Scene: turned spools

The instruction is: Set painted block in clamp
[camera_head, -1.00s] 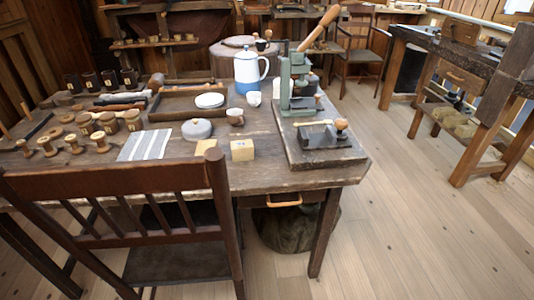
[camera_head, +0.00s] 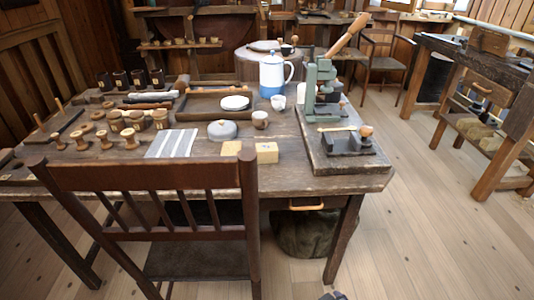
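Two small pale yellow blocks stand near the table's front edge. The right block (camera_head: 266,152) has a small dark mark on its front face. The left block (camera_head: 231,148) looks plain, and the chair back partly covers it. I cannot tell for certain which is the painted block. A small dark clamp (camera_head: 346,144) with a wooden-knobbed handle sits on a thick board (camera_head: 345,167) at the table's right end. Its jaws are too small to read. A small dark piece, perhaps of my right gripper (camera_head: 333,296), shows at the bottom edge, far below the blocks. My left gripper is out of view.
A wooden chair (camera_head: 150,175) stands against the table's (camera_head: 210,178) front left. A green lever press (camera_head: 322,90) rises behind the clamp. Floor at right is open.

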